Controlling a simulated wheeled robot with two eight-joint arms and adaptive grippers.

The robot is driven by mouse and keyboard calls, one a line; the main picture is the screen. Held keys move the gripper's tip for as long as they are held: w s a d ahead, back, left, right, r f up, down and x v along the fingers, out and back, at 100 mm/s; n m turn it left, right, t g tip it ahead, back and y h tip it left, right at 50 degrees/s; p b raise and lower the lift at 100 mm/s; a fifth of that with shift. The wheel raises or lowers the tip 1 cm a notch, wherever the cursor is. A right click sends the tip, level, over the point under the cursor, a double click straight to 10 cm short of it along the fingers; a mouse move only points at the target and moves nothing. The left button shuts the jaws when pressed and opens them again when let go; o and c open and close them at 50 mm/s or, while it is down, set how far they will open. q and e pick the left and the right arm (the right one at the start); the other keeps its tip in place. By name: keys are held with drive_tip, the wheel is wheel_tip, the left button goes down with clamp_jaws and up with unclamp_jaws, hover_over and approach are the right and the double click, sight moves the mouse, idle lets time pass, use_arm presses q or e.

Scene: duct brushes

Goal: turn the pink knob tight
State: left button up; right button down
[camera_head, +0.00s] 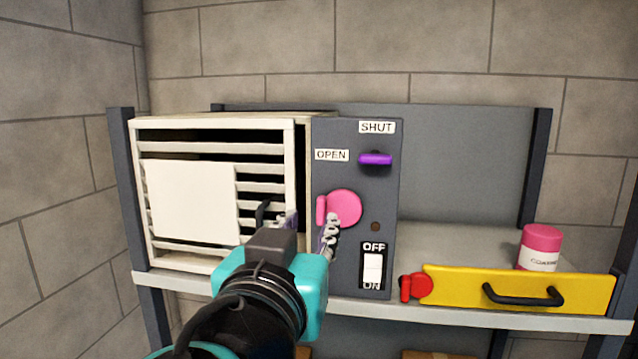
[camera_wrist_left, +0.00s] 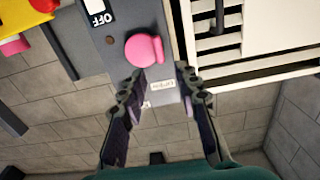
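The pink knob (camera_head: 344,207) is a round disc with a raised grip bar at its left side, mounted on the dark grey control panel (camera_head: 352,266). In the left wrist view the pink knob (camera_wrist_left: 143,49) lies just beyond the fingertips, nearer one finger. My left gripper (camera_head: 307,228) is open and empty, its two fingers apart in front of the panel's left edge and a little below the knob. In the left wrist view my left gripper (camera_wrist_left: 160,88) has a clear gap between its fingers. I cannot tell whether a finger touches the knob. My right gripper is not in view.
A white louvred box (camera_head: 212,125) stands left of the panel. The panel carries a purple lever (camera_head: 376,159) and a white rocker switch (camera_head: 373,269). At right are a red knob (camera_head: 414,287), a yellow drawer front (camera_head: 590,293) with a black handle, and a pink-lidded jar (camera_head: 541,240).

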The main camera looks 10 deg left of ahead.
sight(320, 206)
use_arm(q)
drive_tip(key=w+p, duration=0.1)
drive_tip(key=w, duration=0.7)
drive_tip(key=shift+p, duration=0.35)
drive_tip(key=shift+s, duration=0.2)
clamp_jaws()
